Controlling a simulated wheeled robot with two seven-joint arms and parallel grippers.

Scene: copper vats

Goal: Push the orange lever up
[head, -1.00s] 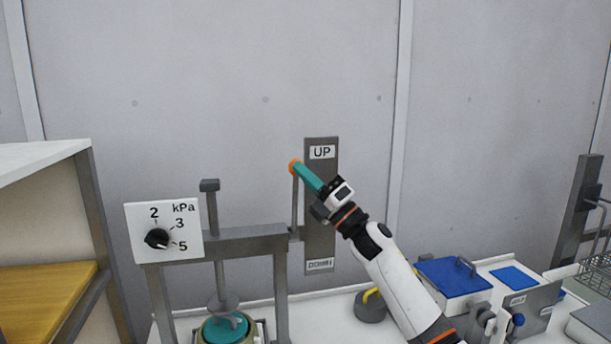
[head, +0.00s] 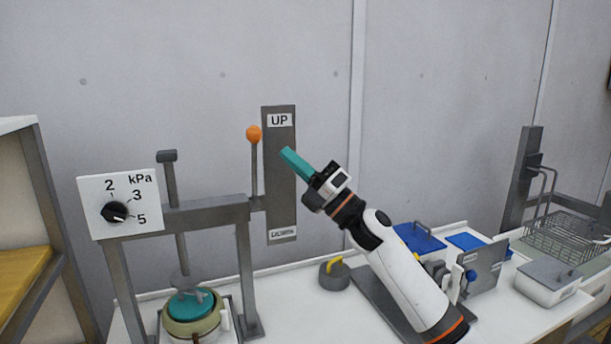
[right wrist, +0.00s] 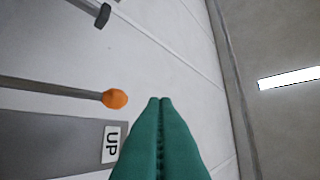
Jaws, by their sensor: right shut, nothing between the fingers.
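The orange lever knob (head: 254,133) tops a thin grey rod that stands upright beside the dark plate (head: 279,185). The plate has an UP label at its top and a DOWN label at its bottom. The knob is near the height of the UP label. My right gripper (head: 285,152) has teal fingers, shut and empty, in front of the plate and a little right of and below the knob, apart from it. In the right wrist view the orange knob (right wrist: 115,98) is left of the closed fingertips (right wrist: 160,100), with a gap between. My left gripper is not in view.
A grey press frame (head: 205,214) with a kPa dial (head: 117,212) stands at left, a green pot (head: 192,315) under it. Blue-lidded containers (head: 419,238), a round grey weight (head: 334,275) and a wire basket (head: 567,238) are at right.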

